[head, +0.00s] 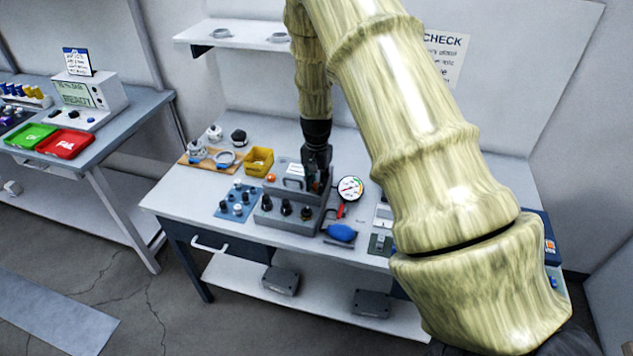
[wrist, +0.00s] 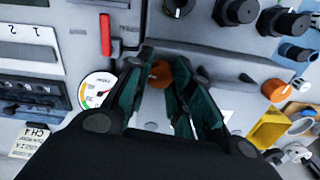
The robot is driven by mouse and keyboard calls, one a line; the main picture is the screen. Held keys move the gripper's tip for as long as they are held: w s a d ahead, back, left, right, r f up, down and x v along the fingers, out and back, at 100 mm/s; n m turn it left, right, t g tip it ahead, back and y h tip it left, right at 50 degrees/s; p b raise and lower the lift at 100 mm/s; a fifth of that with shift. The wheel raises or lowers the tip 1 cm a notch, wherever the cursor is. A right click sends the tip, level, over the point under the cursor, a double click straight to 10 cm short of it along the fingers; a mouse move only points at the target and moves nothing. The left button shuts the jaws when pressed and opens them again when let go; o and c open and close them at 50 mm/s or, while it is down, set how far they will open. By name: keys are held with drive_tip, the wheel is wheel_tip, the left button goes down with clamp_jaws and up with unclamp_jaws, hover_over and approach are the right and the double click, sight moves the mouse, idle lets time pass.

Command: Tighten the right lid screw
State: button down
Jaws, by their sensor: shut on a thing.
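My gripper (head: 317,178) points down at the right end of the grey unit's lid (head: 284,186) on the workbench. In the wrist view its fingers (wrist: 162,85) are shut on the right lid screw (wrist: 160,73), an orange knob between the fingertips. The fingers hide its sides, and the head view barely shows it. The left lid screw (head: 271,178), also an orange knob, stands free at the lid's other end; it also shows in the wrist view (wrist: 276,88).
A dial gauge (head: 350,188) and a red-handled lever (head: 341,210) stand close right of my gripper. Black knobs (head: 285,207) line the unit's front. A yellow bin (head: 259,162) and a blue mat (head: 236,200) lie left. A blue object (head: 341,233) lies near the front edge.

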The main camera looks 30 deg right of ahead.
sight(316, 185)
drive_tip(key=m, duration=0.3)
drive_tip(key=shift+w+r+m+p, duration=0.1)
drive_tip(key=shift+m+p, duration=0.2)
drive_tip(key=shift+m, duration=0.1)
drive_tip(key=m+p, duration=0.1)
drive_tip(key=m, duration=0.3)
drive_tip(key=shift+m, duration=0.3)
drive_tip(key=m+p, duration=0.1)
drive_tip(key=m, duration=0.3)
drive_tip(key=shift+m+p, duration=0.45)
drive_tip(key=shift+m, duration=1.35)
drive_tip(key=c, duration=1.2)
unclamp_jaws()
wheel_tip(316, 185, up, 12)
